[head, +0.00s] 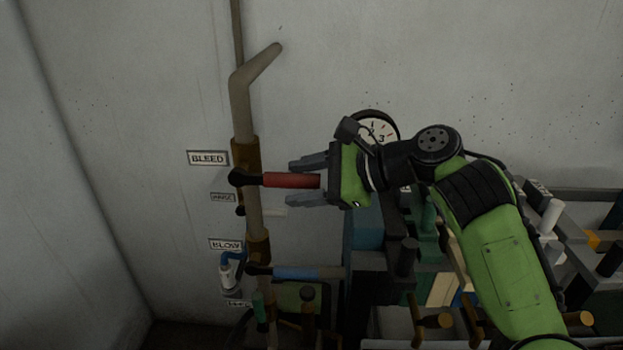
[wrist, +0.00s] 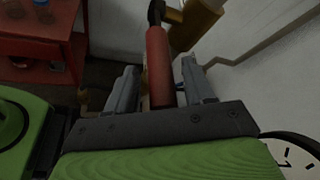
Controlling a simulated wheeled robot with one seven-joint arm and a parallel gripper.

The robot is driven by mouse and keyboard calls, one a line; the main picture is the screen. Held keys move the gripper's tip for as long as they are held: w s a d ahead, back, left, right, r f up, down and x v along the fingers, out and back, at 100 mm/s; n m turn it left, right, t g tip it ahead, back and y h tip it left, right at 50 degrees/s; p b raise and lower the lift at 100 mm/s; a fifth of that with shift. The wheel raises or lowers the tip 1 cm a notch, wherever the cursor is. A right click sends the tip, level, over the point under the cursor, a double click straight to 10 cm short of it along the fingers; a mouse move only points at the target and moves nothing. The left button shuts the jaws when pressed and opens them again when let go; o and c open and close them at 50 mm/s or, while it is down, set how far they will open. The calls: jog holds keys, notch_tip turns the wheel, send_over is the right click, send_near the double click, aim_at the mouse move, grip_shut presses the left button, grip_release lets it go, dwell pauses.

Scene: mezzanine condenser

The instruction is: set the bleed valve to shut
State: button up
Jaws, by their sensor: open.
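The bleed valve has a red lever handle (head: 292,180) that sticks out level to the right from a brown valve body (head: 245,160) on a vertical pipe. A label reading BLEED (head: 208,158) is on the wall to its left. My gripper (head: 305,180) is open, with one finger above and one below the outer part of the red handle in the head view. In the wrist view the red handle (wrist: 159,65) runs between the two grey fingers, with gaps visible on both sides.
Below, a blue lever (head: 295,272) sticks out level from the same pipe, near a BLOW label (head: 225,245). A round gauge (head: 378,130) is behind my wrist. Pipework and equipment crowd the lower right. A red table (wrist: 40,45) shows in the wrist view.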

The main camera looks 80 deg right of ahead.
jog(key=p+v, duration=0.4)
jog(key=v, duration=1.1)
jog(key=shift+s, duration=0.35)
jog(key=shift+r, duration=0.1)
